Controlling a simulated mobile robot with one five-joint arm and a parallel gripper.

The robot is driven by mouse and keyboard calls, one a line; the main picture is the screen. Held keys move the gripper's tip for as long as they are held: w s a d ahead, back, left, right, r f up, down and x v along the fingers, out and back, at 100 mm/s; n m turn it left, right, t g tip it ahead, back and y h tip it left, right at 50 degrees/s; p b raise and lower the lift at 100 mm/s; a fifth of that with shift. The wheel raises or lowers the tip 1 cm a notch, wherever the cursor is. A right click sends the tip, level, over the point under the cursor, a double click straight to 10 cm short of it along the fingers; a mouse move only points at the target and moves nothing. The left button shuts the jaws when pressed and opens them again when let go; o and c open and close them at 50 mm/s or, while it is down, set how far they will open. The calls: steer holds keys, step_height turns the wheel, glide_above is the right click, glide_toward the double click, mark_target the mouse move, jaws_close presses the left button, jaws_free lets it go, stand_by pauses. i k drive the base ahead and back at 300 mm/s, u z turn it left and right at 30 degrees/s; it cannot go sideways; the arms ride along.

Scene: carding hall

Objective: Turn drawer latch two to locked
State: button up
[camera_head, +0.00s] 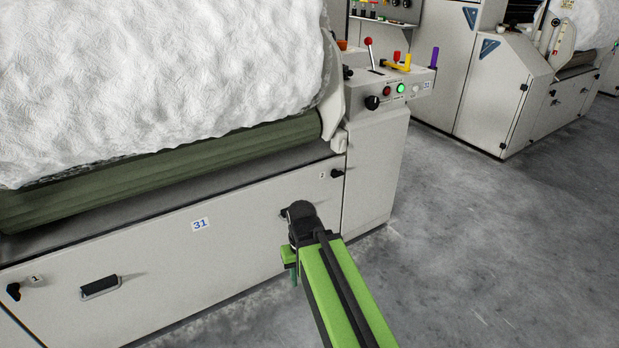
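Drawer latch two (337,173) is a small black knob beside the label "2" at the upper right corner of the pale drawer front (200,260). It looks roughly horizontal, but it is too small to tell which state it marks. My gripper (297,212) is at the end of the green arm, in front of the drawer front, below and left of latch two and apart from it in the picture. Its fingers are dark and seen from behind, so their opening is hidden. A dark part beside it, perhaps a drawer handle, is mostly covered.
Latch one (13,291) and a black handle (100,287) are on the drawer's left. Above are a green roller (160,165) and white fibre (150,70). A control panel (395,92) with a red-knobbed lever stands right of latch two. The floor (480,240) at right is clear.

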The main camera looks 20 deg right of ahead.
mark_target(335, 173)
steer(key=u, duration=0.65)
steer(key=i, duration=0.55)
steer(key=u, duration=0.45)
